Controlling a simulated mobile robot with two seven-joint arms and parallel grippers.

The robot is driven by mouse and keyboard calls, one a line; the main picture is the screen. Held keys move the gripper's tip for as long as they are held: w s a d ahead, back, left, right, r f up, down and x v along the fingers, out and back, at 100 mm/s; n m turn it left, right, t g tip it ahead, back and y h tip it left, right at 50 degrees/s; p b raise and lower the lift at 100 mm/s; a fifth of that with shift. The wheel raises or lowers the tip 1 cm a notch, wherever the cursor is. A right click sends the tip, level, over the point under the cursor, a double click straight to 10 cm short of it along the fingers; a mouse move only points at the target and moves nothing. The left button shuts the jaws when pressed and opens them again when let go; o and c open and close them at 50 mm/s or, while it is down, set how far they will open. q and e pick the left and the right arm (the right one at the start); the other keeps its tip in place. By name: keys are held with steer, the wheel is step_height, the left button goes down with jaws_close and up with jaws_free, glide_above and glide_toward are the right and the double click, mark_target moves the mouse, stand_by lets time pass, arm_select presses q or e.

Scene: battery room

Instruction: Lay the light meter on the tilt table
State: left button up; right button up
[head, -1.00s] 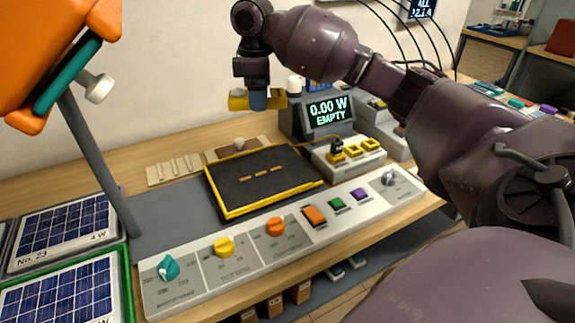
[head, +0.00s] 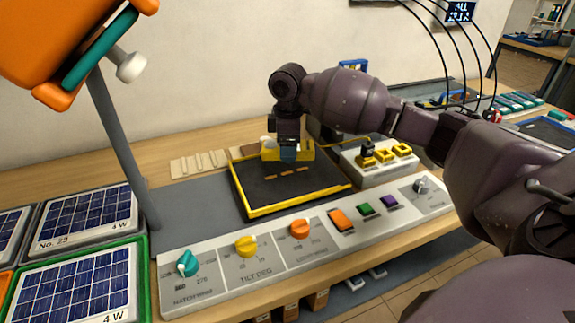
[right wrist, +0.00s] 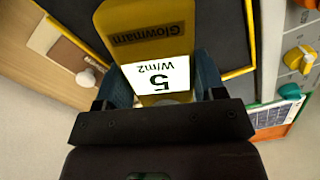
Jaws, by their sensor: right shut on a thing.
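In the head view the right gripper (head: 289,152) points down with the meter (head: 305,150) over the back edge of the tilt table (head: 262,192). The tilt table is a black plate with a yellow rim and orange dashes. I cannot tell whether the meter touches it. My left gripper is not in view.
A control panel with knobs (head: 246,246) and coloured buttons runs along the front. A lamp (head: 85,40) on a grey post and solar panels (head: 88,220) stand at left. A grey box with yellow sockets (head: 385,155) sits right of the table.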

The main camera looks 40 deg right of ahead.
mark_target(288, 173)
step_height(288, 173, down, 6)
steer(key=shift+r+b, duration=0.2)
steer(key=shift+b, duration=0.35)
steer(key=shift+f, duration=0.1)
steer(key=o, duration=0.8)
steer(key=shift+o, duration=1.4)
